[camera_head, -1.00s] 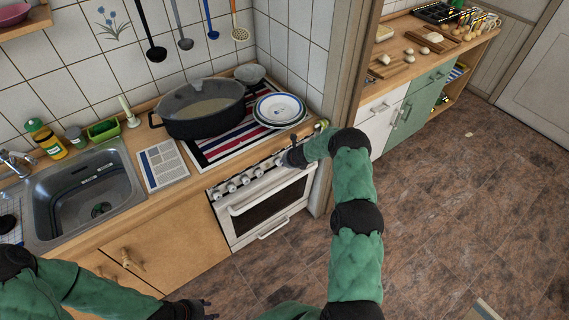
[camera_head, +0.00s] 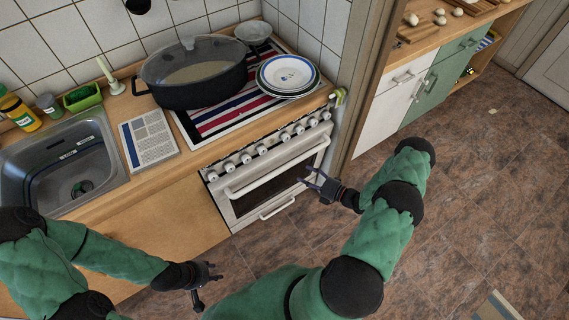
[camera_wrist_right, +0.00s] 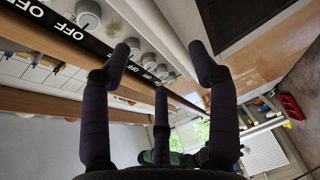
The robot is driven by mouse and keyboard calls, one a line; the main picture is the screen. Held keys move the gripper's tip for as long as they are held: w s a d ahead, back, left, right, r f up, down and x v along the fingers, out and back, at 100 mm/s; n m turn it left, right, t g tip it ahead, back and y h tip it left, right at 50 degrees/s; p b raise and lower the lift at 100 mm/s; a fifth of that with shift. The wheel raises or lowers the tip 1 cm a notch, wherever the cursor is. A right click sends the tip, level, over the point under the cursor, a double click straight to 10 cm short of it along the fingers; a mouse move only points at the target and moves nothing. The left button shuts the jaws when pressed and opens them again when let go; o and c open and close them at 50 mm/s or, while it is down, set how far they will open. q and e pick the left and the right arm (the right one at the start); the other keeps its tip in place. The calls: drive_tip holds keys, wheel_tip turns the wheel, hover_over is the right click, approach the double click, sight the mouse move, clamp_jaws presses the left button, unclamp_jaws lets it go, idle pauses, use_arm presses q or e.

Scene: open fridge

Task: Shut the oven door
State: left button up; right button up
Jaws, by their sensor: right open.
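The white oven (camera_head: 232,208) stands under the counter, with a row of knobs (camera_head: 264,149) above its door. The oven door (camera_head: 262,197) has a white bar handle (camera_head: 272,168) and a dark window; it looks upright, and I cannot tell whether it is fully closed. My right gripper (camera_head: 312,180) is open and empty in front of the door's right side. In the right wrist view its spread fingers (camera_wrist_right: 160,60) are near the knobs (camera_wrist_right: 150,62) and a white bar; contact is unclear. My left gripper (camera_head: 208,283) is open and empty, low before the cabinet.
A black pot (camera_head: 196,85), stacked plates (camera_head: 287,76), and a booklet (camera_head: 149,138) are on the counter. The sink (camera_head: 115,160) is at left. A wooden post (camera_head: 372,75) rises just right of the oven.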

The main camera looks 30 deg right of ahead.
sight(279, 158)
drive_tip(key=b+x, duration=0.1)
drive_tip(key=x, duration=0.9)
drive_tip(key=shift+w+a, duration=0.2)
drive_tip(key=shift+w, duration=0.05)
clamp_jaws()
drive_tip(key=shift+g, duration=0.5)
drive_tip(key=w, duration=0.4)
drive_tip(key=shift+w+a+r, duration=0.1)
drive_tip(key=shift+a+r, duration=0.05)
drive_tip(key=shift+r, duration=0.2)
unclamp_jaws()
